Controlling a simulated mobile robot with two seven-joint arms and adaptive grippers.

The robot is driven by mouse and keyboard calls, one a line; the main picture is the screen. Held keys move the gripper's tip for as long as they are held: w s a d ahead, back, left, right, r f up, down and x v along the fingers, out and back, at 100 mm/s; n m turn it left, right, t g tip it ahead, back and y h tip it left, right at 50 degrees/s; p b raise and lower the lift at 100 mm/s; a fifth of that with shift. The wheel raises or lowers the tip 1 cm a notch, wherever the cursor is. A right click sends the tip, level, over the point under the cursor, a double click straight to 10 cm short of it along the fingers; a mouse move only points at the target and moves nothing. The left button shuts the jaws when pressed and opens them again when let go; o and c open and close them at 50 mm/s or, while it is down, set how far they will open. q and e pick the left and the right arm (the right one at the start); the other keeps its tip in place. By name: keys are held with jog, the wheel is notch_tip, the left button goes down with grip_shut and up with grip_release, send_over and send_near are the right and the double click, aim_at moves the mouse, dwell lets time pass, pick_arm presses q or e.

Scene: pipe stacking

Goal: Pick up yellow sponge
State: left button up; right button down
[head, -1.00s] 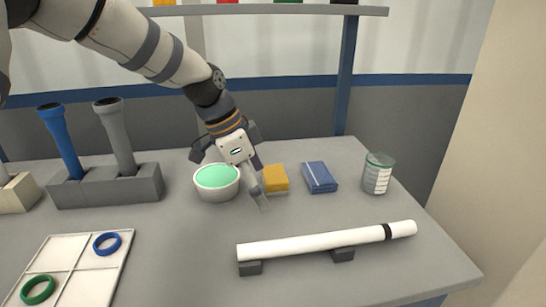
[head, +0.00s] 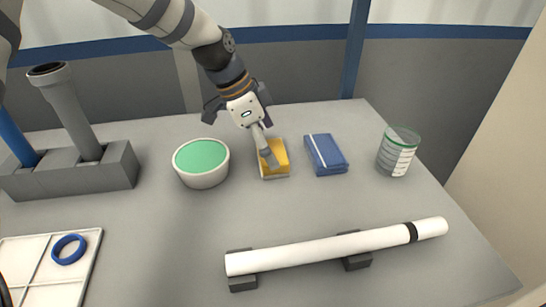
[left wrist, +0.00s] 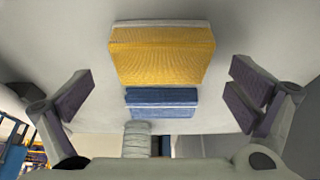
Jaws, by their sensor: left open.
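The yellow sponge (head: 279,157), a small block with a pale layer along one side, lies on the grey table. In the left wrist view the sponge (left wrist: 162,54) sits between and beyond the two open fingers, touching neither. My left gripper (head: 264,150) is over the sponge in the head view, and its fingers cover part of it. The left wrist view shows the gripper (left wrist: 160,92) open and empty. My right gripper is not in view.
A folded blue cloth (head: 326,154) lies right of the sponge, then a jar (head: 397,152). A bowl with green contents (head: 201,163) stands close on the left. A white pipe (head: 335,249) rests on dark supports in front. Grey holder (head: 115,172) stands left.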

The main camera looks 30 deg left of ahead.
aim_at(274, 151)
pick_arm(q)
jog(key=x, duration=0.3)
jog(key=shift+f, duration=0.2)
jog(key=shift+w+r, duration=0.1)
jog(key=shift+r, duration=0.05)
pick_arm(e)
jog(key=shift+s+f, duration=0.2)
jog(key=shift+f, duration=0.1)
pick_arm(q)
jog(key=c, duration=1.1)
notch_tip(274, 151, up, 3)
jog(key=shift+r, duration=0.2)
jog(key=s+d+r, duration=0.2)
jog(key=s+r, duration=0.1)
jog(key=s, duration=0.1)
jog(key=s+d+r+p, duration=0.1)
jog(key=s+d+r, duration=0.2)
jog(key=s, duration=0.1)
jog(key=s+d+r+p, duration=0.1)
jog(key=s+d+r, duration=0.1)
jog(key=s+r, duration=0.1)
jog(key=shift+s+d+r, duration=0.25)
jog(key=shift+s, duration=0.25)
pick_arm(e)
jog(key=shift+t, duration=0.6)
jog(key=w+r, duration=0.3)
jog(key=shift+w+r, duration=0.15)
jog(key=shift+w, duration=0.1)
